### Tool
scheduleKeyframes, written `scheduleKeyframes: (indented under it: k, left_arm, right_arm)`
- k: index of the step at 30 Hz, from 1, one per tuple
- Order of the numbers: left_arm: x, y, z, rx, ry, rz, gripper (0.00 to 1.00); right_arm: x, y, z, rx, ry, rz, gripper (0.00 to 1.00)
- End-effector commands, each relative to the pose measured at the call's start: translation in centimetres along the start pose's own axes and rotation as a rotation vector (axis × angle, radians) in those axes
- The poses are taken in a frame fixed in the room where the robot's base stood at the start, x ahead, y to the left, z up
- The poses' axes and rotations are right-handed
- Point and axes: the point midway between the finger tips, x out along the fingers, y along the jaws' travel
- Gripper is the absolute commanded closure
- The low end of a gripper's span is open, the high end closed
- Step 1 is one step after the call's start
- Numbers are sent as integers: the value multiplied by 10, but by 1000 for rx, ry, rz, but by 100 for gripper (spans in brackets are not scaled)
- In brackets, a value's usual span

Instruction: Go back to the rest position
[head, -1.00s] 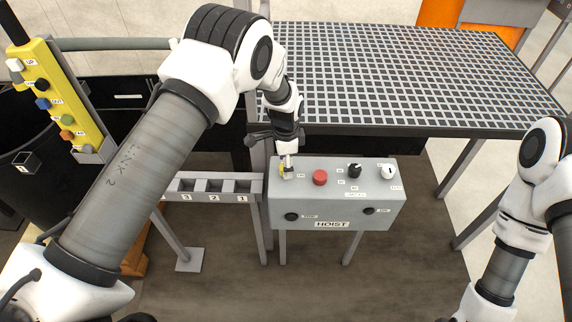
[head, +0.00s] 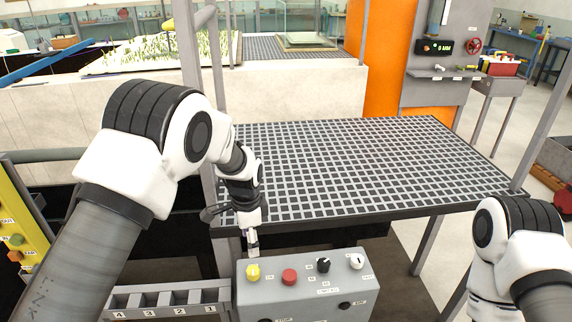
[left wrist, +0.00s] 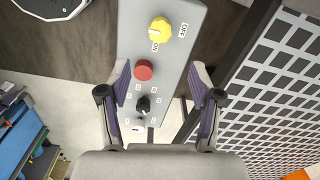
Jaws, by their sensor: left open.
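My left gripper (head: 252,243) is above the grey hoist control box, close over the yellow knob (head: 252,272) in the head view. In the left wrist view its two fingers (left wrist: 163,92) are spread apart with nothing between them held. The box (head: 300,300) carries the yellow knob, a red button (head: 289,276), a black knob (head: 323,265) and a white knob (head: 356,261). The yellow knob also shows in the left wrist view (left wrist: 160,30), beyond the fingertips and apart from them. My right arm shows at the lower right, but its gripper is out of view.
A grid-topped table (head: 350,165) stands right behind the box. A numbered rack (head: 165,300) is to the left of the box, and a yellow pendant (head: 22,225) is at the far left. A grey post rises beside my left arm. An orange panel (head: 383,60) is at the back.

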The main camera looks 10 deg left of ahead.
Motion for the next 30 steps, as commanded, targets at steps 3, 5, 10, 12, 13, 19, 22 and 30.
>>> scheduleKeyframes:
  k: [3,5,10,12,13,19,22,30]
  left_arm:
    - [26,8,12,-53,-6,6,36]
    - [55,18,26,-122,-12,7,36]
    - [165,86,97,-443,-28,5,36]
    - [202,128,130,-594,-31,3,36]
    - [214,148,145,-660,-31,3,36]
    - [241,260,213,-1042,-14,9,36]
    - [237,282,224,-1133,-2,10,36]
    - [236,285,225,-1149,2,10,36]
  right_arm:
    - [4,0,0,0,0,0,38]
    - [7,0,0,0,0,0,38]
    - [21,0,0,0,0,0,38]
    - [26,0,0,0,0,0,38]
    - [29,0,0,0,0,0,38]
    - [40,0,0,0,0,0,38]
    - [42,0,0,0,0,0,38]
    - [41,0,0,0,0,0,38]
